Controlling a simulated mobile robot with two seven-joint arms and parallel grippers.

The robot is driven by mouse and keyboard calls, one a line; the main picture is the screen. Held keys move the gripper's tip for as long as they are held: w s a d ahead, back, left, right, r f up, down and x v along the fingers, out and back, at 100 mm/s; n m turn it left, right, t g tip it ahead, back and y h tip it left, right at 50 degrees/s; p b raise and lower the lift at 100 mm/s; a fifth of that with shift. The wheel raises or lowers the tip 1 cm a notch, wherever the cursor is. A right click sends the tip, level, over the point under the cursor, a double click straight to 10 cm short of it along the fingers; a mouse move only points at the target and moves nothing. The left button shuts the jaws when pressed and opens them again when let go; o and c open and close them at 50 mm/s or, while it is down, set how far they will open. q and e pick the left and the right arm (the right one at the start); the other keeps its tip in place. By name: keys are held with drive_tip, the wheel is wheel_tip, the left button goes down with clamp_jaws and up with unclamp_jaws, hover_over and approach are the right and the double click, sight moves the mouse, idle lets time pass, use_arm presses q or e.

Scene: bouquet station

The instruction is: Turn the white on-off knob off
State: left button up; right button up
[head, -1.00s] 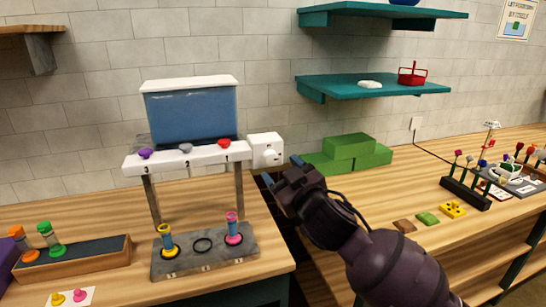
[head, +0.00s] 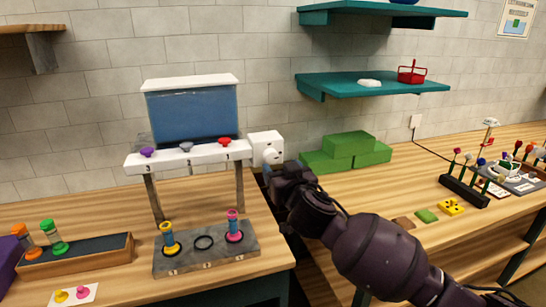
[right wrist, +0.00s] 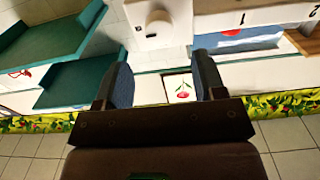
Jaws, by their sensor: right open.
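The white on-off knob (head: 271,154) sits on the front of a white box (head: 258,140) at the right end of the water tank's stand. My right gripper (head: 274,170) is just below and in front of the box, partly covering its lower edge in the head view. In the right wrist view the round knob (right wrist: 158,22) shows at the top, beyond the two fingertips. The right gripper (right wrist: 163,72) is open there, with nothing between its blue-tipped fingers and a gap to the knob. My left gripper is not in view.
The water tank (head: 194,113) stands left of the box, with small coloured valves on its white ledge. Below is a grey base (head: 200,260) with coloured tubes. Green blocks (head: 345,150) lie right of the box. A teal shelf (head: 390,87) hangs above them.

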sight(272, 157)
drive_tip(key=shift+p+x, duration=0.45)
drive_tip(key=shift+x, duration=2.9)
drive_tip(key=c, duration=0.9)
